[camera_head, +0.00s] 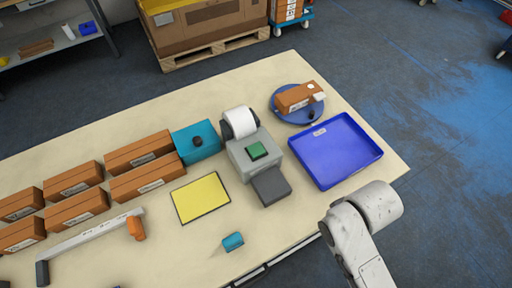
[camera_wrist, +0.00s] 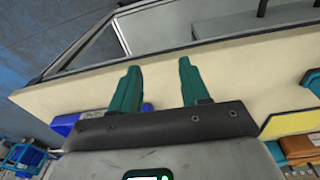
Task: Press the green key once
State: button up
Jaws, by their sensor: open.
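The green key (camera_head: 257,150) sits on top of a grey printer-like device (camera_head: 242,158) on the table in the head view. The device has a white roll (camera_head: 239,122) at its back and a dark grey part at its front. The key is in plain sight there, but I do not see it in the wrist view. My gripper (camera_wrist: 158,88) shows in the wrist view with two teal fingers wide apart and nothing between them. In the head view only my pale arm shows at the lower right; the fingers cannot be made out. No contact with the key shows.
A blue tray (camera_head: 363,170) and a round blue plate (camera_head: 273,108) with a brown box (camera_head: 294,97) stand right of the device. A yellow mat (camera_head: 183,206), a teal box (camera_head: 187,151) and several brown boxes lie left. A small teal object (camera_head: 233,242) lies near the front edge.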

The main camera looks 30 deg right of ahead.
grip_shut()
dwell(0.3)
dwell(1.3)
